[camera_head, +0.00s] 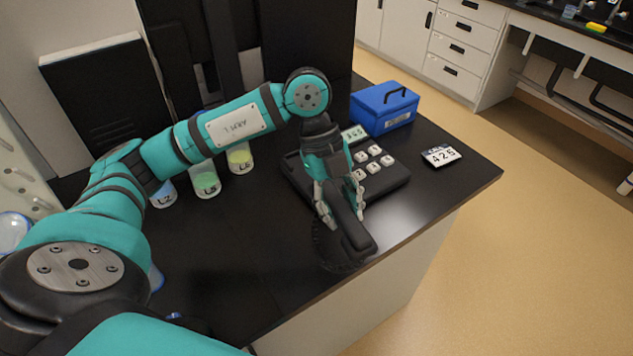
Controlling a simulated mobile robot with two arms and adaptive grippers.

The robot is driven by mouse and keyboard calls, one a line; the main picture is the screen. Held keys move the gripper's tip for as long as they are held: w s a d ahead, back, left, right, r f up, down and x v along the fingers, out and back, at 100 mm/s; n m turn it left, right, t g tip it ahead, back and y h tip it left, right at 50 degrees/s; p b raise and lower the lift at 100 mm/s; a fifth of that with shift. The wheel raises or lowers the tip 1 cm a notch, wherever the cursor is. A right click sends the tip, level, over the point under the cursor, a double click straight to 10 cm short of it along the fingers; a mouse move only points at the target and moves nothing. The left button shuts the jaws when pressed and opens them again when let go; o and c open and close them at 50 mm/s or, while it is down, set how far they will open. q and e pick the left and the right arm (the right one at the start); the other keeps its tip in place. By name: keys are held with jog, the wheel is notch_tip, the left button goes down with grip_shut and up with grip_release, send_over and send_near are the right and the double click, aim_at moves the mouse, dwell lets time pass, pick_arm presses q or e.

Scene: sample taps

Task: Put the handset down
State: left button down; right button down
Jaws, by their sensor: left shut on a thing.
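My left gripper (342,210) is shut on the black handset (357,236). The handset slants toward the table's front edge, at the left front side of the black desk phone (393,182). The phone has light keys and a small display, and my gripper hides part of its left side. A dark coiled cord (328,246) shows beside the handset's lower end. I cannot tell whether the handset touches the phone or the table. My right gripper is not in view.
A blue box (372,116) with a black handle stands behind the phone. Labelled jars, one with green contents (206,182), stand left behind my arm. The black tabletop (240,270) is clear left of the cord.

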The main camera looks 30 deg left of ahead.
pick_arm(q)
jog(key=shift+f+n, duration=0.1)
jog(key=shift+n, duration=0.5)
jog(key=shift+w+a+t, duration=0.1)
jog(key=shift+w+t, duration=0.1)
jog(key=shift+t, duration=0.1)
jog(key=shift+n, duration=0.3)
jog(key=w+a+p, duration=0.1)
jog(key=w+a, duration=0.2)
jog(key=a, duration=0.1)
jog(key=w+a+f+p, duration=0.1)
jog(key=w+a, duration=0.2)
jog(key=w+a+p, duration=0.1)
jog(key=w+a, duration=0.3)
jog(key=shift+a+f+p, duration=0.15)
jog(key=shift+a+p, duration=0.2)
jog(key=shift+p, duration=0.05)
jog(key=shift+a+f, duration=0.1)
jog(key=shift+f, duration=0.15)
notch_tip(320, 180, down, 3)
jog(key=shift+r+p, duration=0.2)
jog(key=shift+p, duration=0.5)
jog(key=shift+f, duration=0.25)
jog(key=shift+f, duration=0.1)
jog(key=c, duration=1)
grip_release()
